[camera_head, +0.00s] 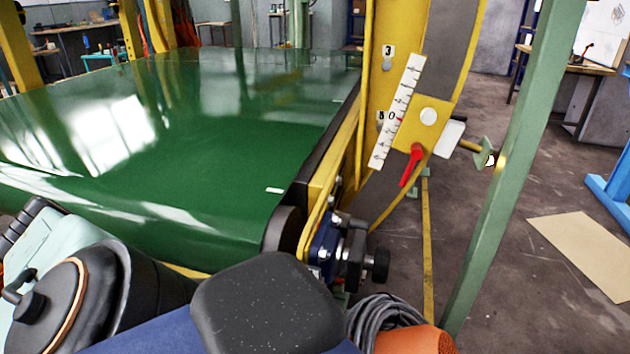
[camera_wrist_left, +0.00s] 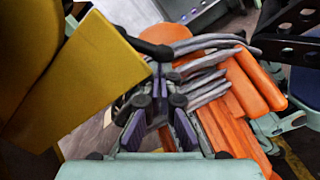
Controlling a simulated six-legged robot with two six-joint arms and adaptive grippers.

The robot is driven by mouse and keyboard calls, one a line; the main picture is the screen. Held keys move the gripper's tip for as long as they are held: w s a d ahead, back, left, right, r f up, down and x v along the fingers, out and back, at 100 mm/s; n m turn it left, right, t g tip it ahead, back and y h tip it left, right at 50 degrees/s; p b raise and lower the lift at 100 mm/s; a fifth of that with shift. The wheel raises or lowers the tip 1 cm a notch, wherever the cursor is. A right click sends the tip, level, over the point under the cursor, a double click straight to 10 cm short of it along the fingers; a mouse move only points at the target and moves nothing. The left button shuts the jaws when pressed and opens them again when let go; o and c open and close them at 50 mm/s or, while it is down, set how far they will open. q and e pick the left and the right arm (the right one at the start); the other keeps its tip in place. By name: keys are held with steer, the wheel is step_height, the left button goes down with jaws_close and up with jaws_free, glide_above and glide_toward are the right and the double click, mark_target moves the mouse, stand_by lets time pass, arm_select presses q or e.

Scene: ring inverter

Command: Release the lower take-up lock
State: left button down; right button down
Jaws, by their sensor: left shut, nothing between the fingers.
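A blue bearing block (camera_head: 324,248) with a black knob (camera_head: 379,265) sits at the near end of the green belt's frame; I cannot tell whether this knob is the lower take-up lock. A red lever (camera_head: 411,166) hangs slanted on the yellow plate below a white scale (camera_head: 399,110). In the left wrist view my left gripper (camera_wrist_left: 160,103) is shut and empty. A black rod-like handle (camera_wrist_left: 137,40) with a rounded end lies just beyond its fingertips, beside a yellow panel (camera_wrist_left: 95,75); contact is unclear. My right gripper is not in view.
The green belt (camera_head: 190,140) fills the left. A green post (camera_head: 520,150) stands at the right. Grey cables (camera_head: 378,318) lie by an orange part (camera_head: 415,341), and similar cables (camera_wrist_left: 205,65) show at the wrist. Floor at the right is mostly open, with a tan sheet (camera_head: 585,245).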

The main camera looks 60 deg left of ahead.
arm_select(q)
steer(key=shift+s, duration=0.1)
steer(key=v, duration=0.8)
stand_by(0.9)
